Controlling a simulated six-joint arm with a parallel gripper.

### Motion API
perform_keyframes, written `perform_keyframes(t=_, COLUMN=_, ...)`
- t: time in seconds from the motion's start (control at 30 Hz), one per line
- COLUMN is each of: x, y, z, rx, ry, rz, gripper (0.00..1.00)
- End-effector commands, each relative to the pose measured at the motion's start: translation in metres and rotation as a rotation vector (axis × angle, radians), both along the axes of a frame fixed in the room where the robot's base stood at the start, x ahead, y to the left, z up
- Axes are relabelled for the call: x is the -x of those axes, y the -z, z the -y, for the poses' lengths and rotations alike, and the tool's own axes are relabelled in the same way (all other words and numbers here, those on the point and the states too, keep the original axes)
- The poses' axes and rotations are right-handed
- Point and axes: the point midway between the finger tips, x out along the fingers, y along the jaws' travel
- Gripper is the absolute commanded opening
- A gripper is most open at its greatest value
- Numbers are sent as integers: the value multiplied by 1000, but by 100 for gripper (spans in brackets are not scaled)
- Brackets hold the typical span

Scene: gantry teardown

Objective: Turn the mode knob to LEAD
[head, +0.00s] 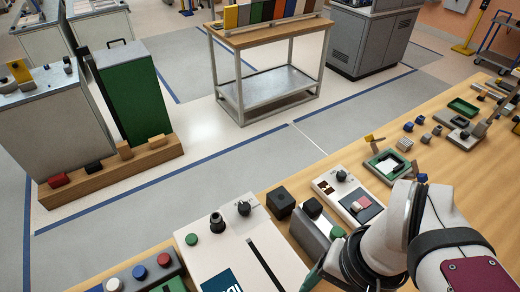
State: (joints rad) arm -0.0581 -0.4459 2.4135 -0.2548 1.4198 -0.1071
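A black knob (244,208) with small markings beside it sits at the back right of a white panel (205,262) on the wooden bench. Another black knob (341,176) stands on a smaller white panel (330,187) to the right. The lettering is too small to read, so I cannot tell which is the mode knob or where either points. My white arm comes in from the lower right, to the right of the larger panel. A dark green part at its end (316,276) shows near the bottom edge; my fingertips cannot be made out. No contact with either knob shows.
The larger panel also carries a green button (191,239), a black post (217,222) and a dark slot. A grey box with coloured buttons (139,271) stands to its left. Black blocks (280,202) stand between the panels. Small parts and a green tray (463,107) lie right.

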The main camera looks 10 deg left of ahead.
Motion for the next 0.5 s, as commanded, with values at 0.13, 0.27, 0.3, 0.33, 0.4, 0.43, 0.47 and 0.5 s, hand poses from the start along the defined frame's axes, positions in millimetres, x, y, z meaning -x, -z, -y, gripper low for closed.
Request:
perform_keyframes(t=0.13, x=-103, y=-43, z=-54, rx=42, ry=-568, rz=46, gripper=69)
perform_keyframes(t=0.27, x=-169, y=-52, z=-127, rx=75, ry=-1025, rz=87, gripper=69)
perform_keyframes(t=0.3, x=-181, y=-51, z=-146, rx=83, ry=-1128, rz=96, gripper=69)
perform_keyframes(t=0.33, x=-187, y=-50, z=-159, rx=86, ry=-1190, rz=100, gripper=69)
perform_keyframes(t=0.4, x=-197, y=-47, z=-180, rx=94, ry=-1293, rz=111, gripper=69)
perform_keyframes(t=0.43, x=-199, y=-46, z=-185, rx=96, ry=-1320, rz=112, gripper=69)
perform_keyframes(t=0.47, x=-200, y=-44, z=-188, rx=97, ry=-1335, rz=114, gripper=69)
perform_keyframes(t=0.5, x=-201, y=-41, z=-190, rx=98, ry=-1348, rz=115, gripper=69)
